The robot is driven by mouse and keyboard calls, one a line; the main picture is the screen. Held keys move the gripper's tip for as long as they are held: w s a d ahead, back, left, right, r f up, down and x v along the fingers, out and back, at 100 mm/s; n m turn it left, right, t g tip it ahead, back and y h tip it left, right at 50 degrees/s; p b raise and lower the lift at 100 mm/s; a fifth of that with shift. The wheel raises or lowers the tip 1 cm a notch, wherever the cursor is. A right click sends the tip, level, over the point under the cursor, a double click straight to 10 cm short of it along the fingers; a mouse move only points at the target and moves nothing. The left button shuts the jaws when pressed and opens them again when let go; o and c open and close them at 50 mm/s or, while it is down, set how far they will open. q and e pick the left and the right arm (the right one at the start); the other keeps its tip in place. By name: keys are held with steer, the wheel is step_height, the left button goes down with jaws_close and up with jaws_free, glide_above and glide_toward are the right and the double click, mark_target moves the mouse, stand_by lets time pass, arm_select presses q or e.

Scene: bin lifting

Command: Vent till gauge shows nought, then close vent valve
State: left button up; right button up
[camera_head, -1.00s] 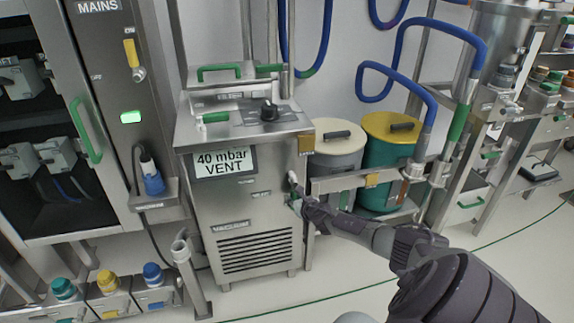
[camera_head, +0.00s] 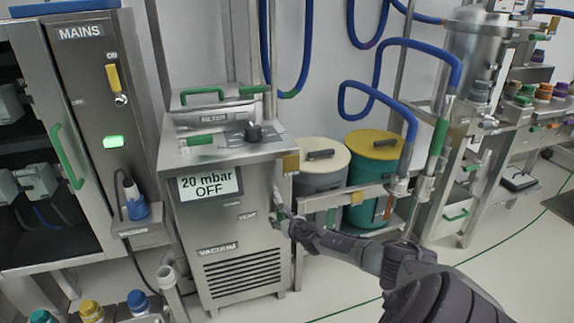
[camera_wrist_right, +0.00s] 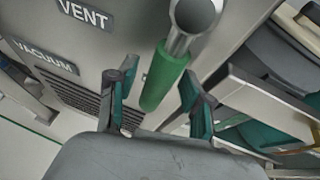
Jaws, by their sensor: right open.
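The vacuum unit (camera_head: 255,225) is a steel cabinet, and its gauge display (camera_head: 209,185) reads "20 mbar OFF". A small VENT label (camera_head: 249,215) is on its front and shows large in the right wrist view (camera_wrist_right: 85,15). The vent valve has a green handle (camera_wrist_right: 165,78) on a metal stem. My right gripper (camera_head: 281,222) is at the front right edge of the cabinet. In the right wrist view its two fingers (camera_wrist_right: 155,92) are open, one on each side of the green handle's lower end. I cannot tell whether they touch it. My left gripper is out of view.
A MAINS cabinet (camera_head: 80,55) with a lit green lamp stands at left. A cream-lidded drum (camera_head: 318,160) and a yellow-lidded green drum (camera_head: 376,150) stand behind a steel rail right of the unit. Blue hoses hang above. The floor at front right is clear.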

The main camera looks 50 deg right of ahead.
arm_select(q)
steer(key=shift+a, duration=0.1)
arm_select(e)
steer(key=v, duration=1.1)
steer(key=shift+s, duration=0.35)
steer(key=shift+a, duration=0.15)
steer(key=s+a+f+m+g, duration=0.3)
steer(key=s+a+f+m, duration=0.3)
steer(key=a+f+m, duration=0.4)
steer(key=s+a+f+m+g, duration=0.3)
steer(key=s+a+f+m, duration=0.35)
steer(key=f, duration=0.55)
steer(key=s+a+f+m+g+y, duration=0.2)
steer(key=s+a+f+m, duration=0.3)
steer(key=a, duration=0.4)
steer(key=s+a+f+m+g+y, duration=0.2)
steer(key=s+a+f+m+y, duration=0.15)
steer(key=s+a+m, duration=0.45)
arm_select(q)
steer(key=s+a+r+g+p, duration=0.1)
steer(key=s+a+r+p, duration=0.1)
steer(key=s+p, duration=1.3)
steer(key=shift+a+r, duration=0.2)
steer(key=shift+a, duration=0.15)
arm_select(e)
steer(key=s+r+g, duration=0.1)
steer(key=s+r, duration=0.1)
steer(key=s, duration=1.3)
steer(key=shift+g+h, duration=0.3)
steer(key=shift+h, duration=0.05)
